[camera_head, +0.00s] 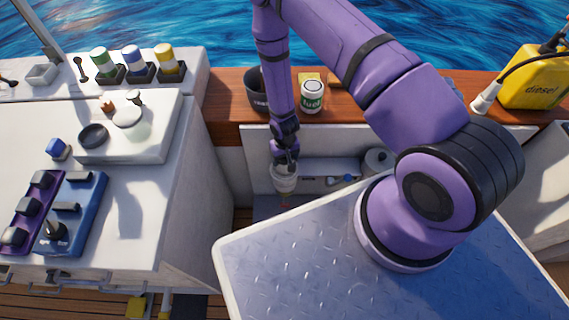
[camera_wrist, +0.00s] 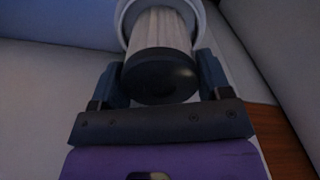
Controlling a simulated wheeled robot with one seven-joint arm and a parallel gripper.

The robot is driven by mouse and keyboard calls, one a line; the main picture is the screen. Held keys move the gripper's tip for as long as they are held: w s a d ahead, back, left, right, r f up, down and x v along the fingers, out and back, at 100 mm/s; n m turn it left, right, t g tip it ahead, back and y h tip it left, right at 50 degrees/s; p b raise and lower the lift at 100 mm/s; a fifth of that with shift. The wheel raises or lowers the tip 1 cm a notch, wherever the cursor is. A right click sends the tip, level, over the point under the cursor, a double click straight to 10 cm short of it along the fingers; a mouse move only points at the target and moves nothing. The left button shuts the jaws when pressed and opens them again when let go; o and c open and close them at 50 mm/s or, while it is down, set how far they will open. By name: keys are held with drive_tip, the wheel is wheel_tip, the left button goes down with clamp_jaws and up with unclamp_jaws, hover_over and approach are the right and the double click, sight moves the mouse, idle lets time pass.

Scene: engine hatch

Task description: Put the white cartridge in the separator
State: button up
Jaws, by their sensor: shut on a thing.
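My gripper (camera_head: 286,160) points down into the open hatch in the head view. In the wrist view my gripper (camera_wrist: 162,77) is shut on the dark round end cap of the white cartridge (camera_wrist: 162,29), one finger on each side. The cartridge has a pale pleated body. A white round rim (camera_wrist: 124,18) surrounds its far end; it looks like the separator's opening, but how deep the cartridge sits in it is hidden. In the head view a whitish cylinder (camera_head: 284,181) shows directly below my fingers; cartridge and separator are hard to tell apart there.
A white round part (camera_head: 378,161) lies in the hatch to the right. A white console (camera_head: 120,215) stands left; a yellow diesel canister (camera_head: 535,82) stands at the right.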

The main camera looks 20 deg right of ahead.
drive_tip(key=shift+f, duration=2.35)
drive_tip(key=o, duration=1.2)
